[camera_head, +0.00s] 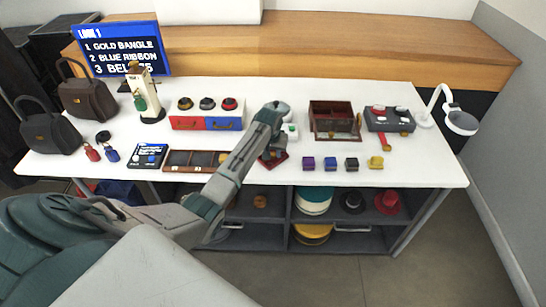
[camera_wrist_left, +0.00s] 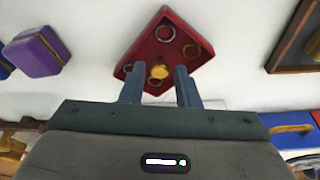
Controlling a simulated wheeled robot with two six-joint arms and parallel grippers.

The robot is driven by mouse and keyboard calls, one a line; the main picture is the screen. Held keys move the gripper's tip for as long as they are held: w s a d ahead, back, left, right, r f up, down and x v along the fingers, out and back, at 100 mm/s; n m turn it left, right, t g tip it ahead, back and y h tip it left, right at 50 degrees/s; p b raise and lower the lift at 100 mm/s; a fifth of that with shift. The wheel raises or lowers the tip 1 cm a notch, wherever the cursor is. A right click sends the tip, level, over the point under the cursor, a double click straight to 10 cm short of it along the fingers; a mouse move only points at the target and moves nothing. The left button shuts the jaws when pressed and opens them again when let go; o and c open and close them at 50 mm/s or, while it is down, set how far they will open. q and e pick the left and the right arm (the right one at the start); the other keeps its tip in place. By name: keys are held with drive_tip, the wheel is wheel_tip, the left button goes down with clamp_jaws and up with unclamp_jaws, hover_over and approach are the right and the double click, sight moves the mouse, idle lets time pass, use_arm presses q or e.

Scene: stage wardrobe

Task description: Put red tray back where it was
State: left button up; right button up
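The red tray (camera_wrist_left: 150,50) is a small diamond-shaped tray with a gold knob and several rings on it. In the head view the red tray (camera_head: 278,163) lies near the middle of the white table, partly hidden by my left gripper. My left gripper (camera_wrist_left: 159,88) is over the tray's near corner, its two blue-grey fingers apart on either side of the gold knob (camera_wrist_left: 158,71). Gaps show between the knob and both fingers. In the head view the left gripper (camera_head: 272,148) reaches down from my arm. My right gripper is not in view.
A divided wooden tray (camera_head: 183,168) lies left of the red tray, and a red-and-blue drawer box (camera_head: 205,123) stands behind it. An open wooden box (camera_head: 333,137) is to the right. Several small coloured boxes (camera_head: 330,163) line the front. A lamp (camera_head: 460,122) stands far right.

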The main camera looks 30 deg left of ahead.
use_arm(q)
drive_tip(key=shift+w+f, duration=0.1)
drive_tip(key=shift+f, duration=0.25)
drive_tip(key=shift+c, duration=0.4)
clamp_jaws()
drive_tip(key=shift+r, duration=0.2)
